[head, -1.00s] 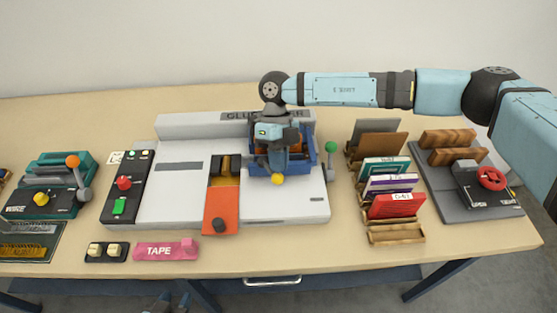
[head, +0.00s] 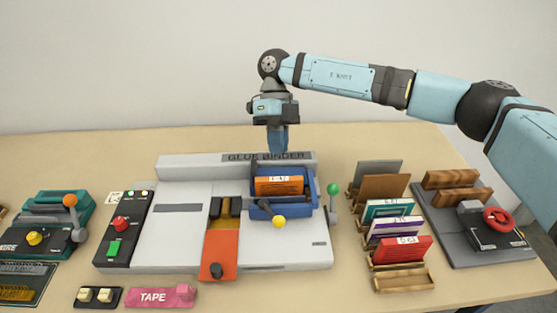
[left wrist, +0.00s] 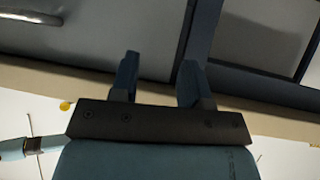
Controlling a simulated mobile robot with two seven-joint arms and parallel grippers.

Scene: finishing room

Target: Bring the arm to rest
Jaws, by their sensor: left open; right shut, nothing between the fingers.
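My right gripper (head: 277,140) is shut and empty in the head view. It points down above the back of the glue binder (head: 180,225), behind and clear of the blue clamp (head: 258,208). An orange book (head: 279,186) with a white label sits in the blue clamp. My left gripper (left wrist: 158,80) shows only in the left wrist view. Its two fingers are apart with nothing between them, near the grey front of the table.
A rack holds red (head: 402,249), purple and teal books at the right. Beyond it is a dark press with a red handwheel (head: 498,219). A pink tape block (head: 158,296) and a teal machine (head: 50,212) are at the left.

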